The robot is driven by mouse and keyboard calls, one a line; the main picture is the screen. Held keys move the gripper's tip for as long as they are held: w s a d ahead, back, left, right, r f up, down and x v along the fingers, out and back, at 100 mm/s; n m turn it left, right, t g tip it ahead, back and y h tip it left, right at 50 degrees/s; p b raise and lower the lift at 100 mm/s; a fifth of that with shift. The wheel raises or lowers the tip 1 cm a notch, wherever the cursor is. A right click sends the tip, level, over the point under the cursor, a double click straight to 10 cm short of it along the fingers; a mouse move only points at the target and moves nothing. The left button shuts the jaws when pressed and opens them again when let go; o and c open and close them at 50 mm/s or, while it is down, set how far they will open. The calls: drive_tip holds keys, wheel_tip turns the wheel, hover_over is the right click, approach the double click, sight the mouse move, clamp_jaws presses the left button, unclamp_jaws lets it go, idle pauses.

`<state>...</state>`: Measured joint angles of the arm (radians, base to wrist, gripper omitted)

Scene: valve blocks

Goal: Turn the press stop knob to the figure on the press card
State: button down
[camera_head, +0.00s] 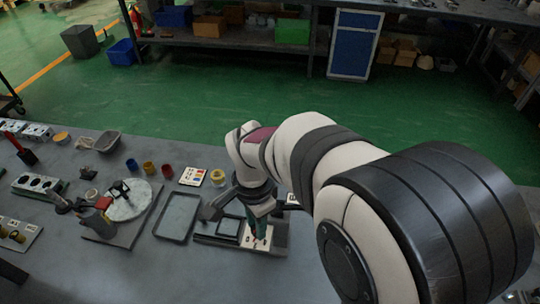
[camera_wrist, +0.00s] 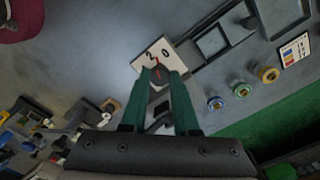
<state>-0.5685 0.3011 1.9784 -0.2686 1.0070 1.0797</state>
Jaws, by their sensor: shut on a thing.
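My gripper (camera_wrist: 162,76) has its green fingers shut on the dark press stop knob (camera_wrist: 158,73), which carries a red mark. In the head view my gripper (camera_head: 259,232) reaches down to the unit with the knob. The white dial plate (camera_wrist: 149,52) shows the figures 2 and 0 beyond the fingertips; the rest of the dial is hidden by the fingers. The unit's grey base (camera_head: 225,240) holds a dark square frame beside the dial. A white card with coloured marks (camera_head: 193,176) lies behind it; it also shows in the wrist view (camera_wrist: 293,50), too small to read.
A grey tray (camera_head: 162,228) lies left of the unit. A round light disc (camera_head: 130,207) with a dark fixture stands further left. The bench front looks clear.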

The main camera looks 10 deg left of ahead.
drive_tip(key=shift+n, duration=0.4)
drive_tip(key=n, duration=1.1)
drive_tip(key=shift+n, duration=2.3)
drive_tip(key=c, duration=0.7)
unclamp_jaws()
drive_tip(key=shift+o, duration=0.2)
